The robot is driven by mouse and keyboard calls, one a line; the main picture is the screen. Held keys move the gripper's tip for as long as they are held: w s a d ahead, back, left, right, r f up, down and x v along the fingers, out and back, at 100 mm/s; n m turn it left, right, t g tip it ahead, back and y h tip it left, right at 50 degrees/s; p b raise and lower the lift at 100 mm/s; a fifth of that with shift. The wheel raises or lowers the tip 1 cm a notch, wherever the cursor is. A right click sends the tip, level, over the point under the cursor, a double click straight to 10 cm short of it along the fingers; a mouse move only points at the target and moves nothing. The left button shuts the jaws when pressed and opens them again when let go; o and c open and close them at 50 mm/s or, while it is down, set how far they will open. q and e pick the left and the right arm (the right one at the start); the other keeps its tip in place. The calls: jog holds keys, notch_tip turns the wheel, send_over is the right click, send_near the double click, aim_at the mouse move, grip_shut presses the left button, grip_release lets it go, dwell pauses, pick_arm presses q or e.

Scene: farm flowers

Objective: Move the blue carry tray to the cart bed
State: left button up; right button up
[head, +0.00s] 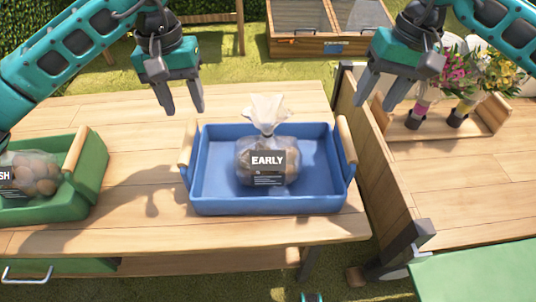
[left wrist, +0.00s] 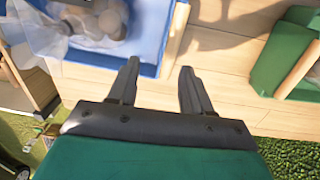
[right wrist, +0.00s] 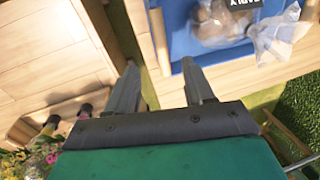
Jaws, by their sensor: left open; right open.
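The blue carry tray (head: 215,203) sits on the wooden table near its right end, with a wooden handle on each side. A clear bag labelled EARLY (head: 268,160) with round brown contents lies in it. The cart bed is probably the wooden surface (head: 470,185) to the right, behind a wooden side board. My left gripper (head: 184,108) is open and empty above the tray's left handle; the tray also shows in the left wrist view (left wrist: 150,68). My right gripper (head: 391,103) is open and empty, up and right of the right handle (head: 346,140). The tray shows in the right wrist view (right wrist: 182,40).
A green tray (head: 85,190) with another bag stands at the left. The side board (head: 375,165) rises between table and right surface. Flower bunches (head: 465,80) stand in a wooden rack at the back right. A green panel (head: 480,270) is at front right. The right surface's middle is clear.

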aim_at(187, 134)
pick_arm(q)
jog(key=shift+w+a+r+y, duration=0.3)
jog(key=shift+a+r+y, duration=0.1)
jog(key=shift+a, duration=0.35)
notch_tip(187, 134, down, 13)
pick_arm(e)
jog(key=f, duration=0.4)
jog(key=a+f, duration=0.1)
jog(key=f, duration=0.3)
jog(key=a+f, duration=0.1)
jog(key=f, duration=0.3)
jog(key=shift+a+f, duration=0.2)
jog(key=shift+f, duration=0.15)
pick_arm(q)
grip_shut()
pick_arm(e)
grip_shut()
pick_arm(q)
jog(key=shift+r, duration=0.1)
pick_arm(e)
jog(key=shift+r, duration=0.1)
